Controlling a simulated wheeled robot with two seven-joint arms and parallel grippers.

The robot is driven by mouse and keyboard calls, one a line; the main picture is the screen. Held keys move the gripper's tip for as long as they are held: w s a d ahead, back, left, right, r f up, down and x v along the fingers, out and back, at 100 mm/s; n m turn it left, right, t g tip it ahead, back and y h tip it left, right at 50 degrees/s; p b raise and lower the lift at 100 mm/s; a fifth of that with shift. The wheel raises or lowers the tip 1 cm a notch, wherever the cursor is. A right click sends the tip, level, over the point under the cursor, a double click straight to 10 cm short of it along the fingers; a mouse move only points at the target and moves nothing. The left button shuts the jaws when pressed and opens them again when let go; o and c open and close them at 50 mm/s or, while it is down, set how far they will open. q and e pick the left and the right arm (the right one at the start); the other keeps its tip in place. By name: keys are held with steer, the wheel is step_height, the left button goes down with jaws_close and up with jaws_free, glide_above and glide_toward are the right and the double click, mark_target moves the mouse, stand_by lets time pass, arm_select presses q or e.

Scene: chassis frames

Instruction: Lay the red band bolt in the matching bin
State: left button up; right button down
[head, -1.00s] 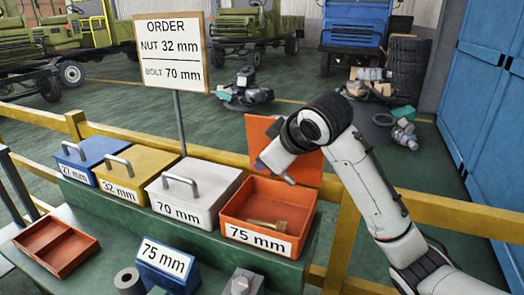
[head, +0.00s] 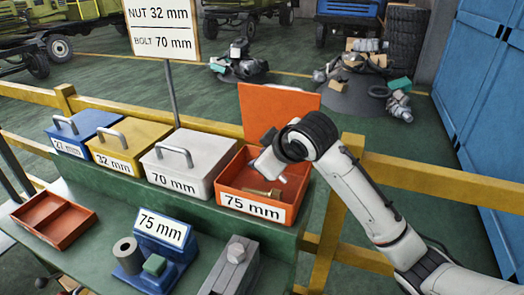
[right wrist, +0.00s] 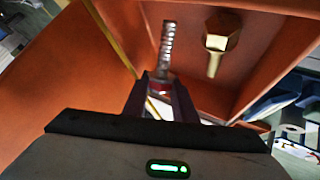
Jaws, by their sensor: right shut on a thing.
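My right gripper (head: 268,162) is over the open orange 75 mm bin (head: 248,211), low near its back. In the right wrist view the gripper (right wrist: 162,98) is shut on a bolt (right wrist: 168,45) with a silver threaded shank and a red band near the fingers. The orange bin walls (right wrist: 75,70) surround it there. A brass bolt (head: 264,193) lies in the bin, and it also shows in the wrist view (right wrist: 221,40), apart from the held bolt. In the head view the held bolt is hidden. My left gripper is not in view.
The bin's orange lid (head: 280,110) stands open behind it. Closed blue 27 mm (head: 84,124), yellow 32 mm (head: 130,148) and white 70 mm (head: 176,163) bins stand to its left. An orange tray (head: 75,228), blue 75 mm stand (head: 160,245) and grey block (head: 235,262) are in front.

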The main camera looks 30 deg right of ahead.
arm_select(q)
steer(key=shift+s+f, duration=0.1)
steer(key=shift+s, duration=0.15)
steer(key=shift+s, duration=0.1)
arm_select(e)
steer(key=c, duration=1.4)
jaws_free()
steer(key=shift+f, duration=0.1)
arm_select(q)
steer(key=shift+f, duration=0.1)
arm_select(e)
steer(key=shift+o, duration=0.2)
steer(key=v, duration=1)
steer(key=shift+s, duration=0.2)
